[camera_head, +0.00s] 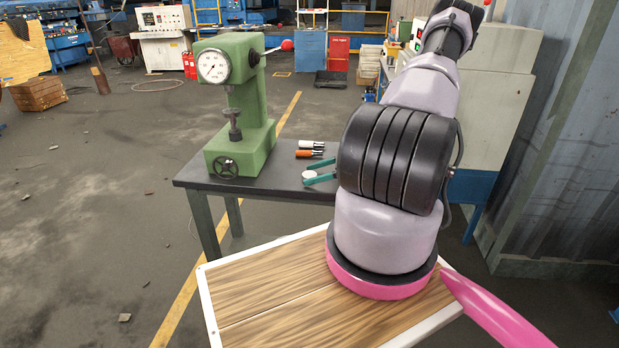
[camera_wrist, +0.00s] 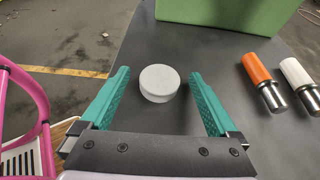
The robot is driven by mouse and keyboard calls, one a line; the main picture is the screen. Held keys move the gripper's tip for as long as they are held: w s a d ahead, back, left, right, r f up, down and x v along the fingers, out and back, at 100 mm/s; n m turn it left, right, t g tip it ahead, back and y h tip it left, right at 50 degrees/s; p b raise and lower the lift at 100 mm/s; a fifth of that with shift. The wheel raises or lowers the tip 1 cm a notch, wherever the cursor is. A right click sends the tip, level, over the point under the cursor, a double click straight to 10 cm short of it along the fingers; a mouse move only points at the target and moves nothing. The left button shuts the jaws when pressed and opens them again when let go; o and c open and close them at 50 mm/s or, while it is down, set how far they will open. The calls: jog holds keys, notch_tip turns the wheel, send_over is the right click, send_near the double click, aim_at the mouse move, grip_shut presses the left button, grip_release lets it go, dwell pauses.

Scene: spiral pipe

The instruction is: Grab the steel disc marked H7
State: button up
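A pale grey steel disc (camera_wrist: 159,82) lies flat on the dark table. No H7 mark can be read on its top. My gripper (camera_wrist: 160,74) is open, with one teal finger on each side of the disc and a gap on both sides. In the head view the disc (camera_head: 310,175) shows small between the teal fingers of my gripper (camera_head: 306,175). My arm hides part of the table there.
Orange (camera_wrist: 262,78) and white (camera_wrist: 301,80) handled metal cylinders lie right of the gripper in the wrist view. A green hardness tester (camera_head: 240,105) with a dial stands on the dark table (camera_head: 275,183). Its green base (camera_wrist: 220,14) lies beyond the disc.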

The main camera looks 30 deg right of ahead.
grip_shut()
